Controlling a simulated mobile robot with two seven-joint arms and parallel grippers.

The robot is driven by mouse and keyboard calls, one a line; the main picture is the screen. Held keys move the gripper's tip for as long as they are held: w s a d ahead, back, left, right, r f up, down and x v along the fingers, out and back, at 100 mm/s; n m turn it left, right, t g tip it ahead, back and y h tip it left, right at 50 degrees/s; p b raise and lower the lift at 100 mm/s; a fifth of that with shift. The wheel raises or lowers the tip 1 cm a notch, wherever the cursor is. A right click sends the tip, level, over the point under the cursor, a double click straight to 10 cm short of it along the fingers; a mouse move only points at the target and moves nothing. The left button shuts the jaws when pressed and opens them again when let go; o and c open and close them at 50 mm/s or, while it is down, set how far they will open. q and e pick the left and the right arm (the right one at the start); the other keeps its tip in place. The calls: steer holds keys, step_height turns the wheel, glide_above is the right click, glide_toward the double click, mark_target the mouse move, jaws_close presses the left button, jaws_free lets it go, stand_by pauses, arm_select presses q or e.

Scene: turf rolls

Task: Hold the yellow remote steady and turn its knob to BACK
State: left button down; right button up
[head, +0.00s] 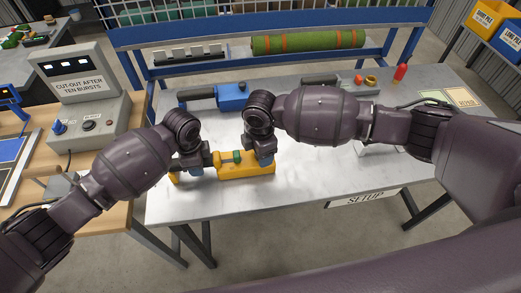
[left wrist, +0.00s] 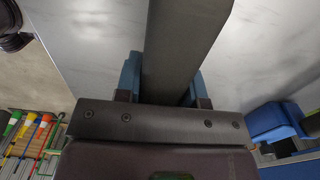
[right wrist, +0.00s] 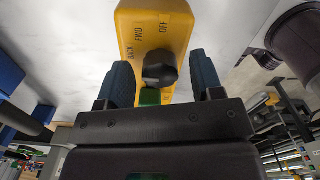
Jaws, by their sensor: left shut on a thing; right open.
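The yellow remote (head: 250,168) lies on the metal table near its front edge. My left gripper (head: 193,164) is shut on the remote's dark grey handle (left wrist: 183,45), which fills the gap between its blue fingers in the left wrist view. My right gripper (right wrist: 160,80) is open over the remote's body (right wrist: 180,25), with one finger on each side of the black knob (right wrist: 160,68). OFF, FWD and BACK are printed around the knob. I cannot tell clearly which label the knob points to. A green part (right wrist: 150,97) shows below the knob.
Behind on the table lies a blue remote (head: 231,97) with a dark handle. A green turf roll (head: 308,42) rests on the blue rack at the back. A grey cut-out box (head: 85,100) stands on the left bench. Small red items (head: 400,72) stand at the back right.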

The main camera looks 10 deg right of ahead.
arm_select(q)
steer(key=shift+s+a+f, duration=0.1)
steer(key=shift+f, duration=0.1)
arm_select(e)
step_height(320, 180, up, 12)
stand_by(0.4)
arm_select(q)
steer(key=c, duration=0.6)
jaws_free()
steer(key=shift+r, duration=0.1)
steer(key=shift+c, duration=0.2)
steer(key=shift+r, duration=0.15)
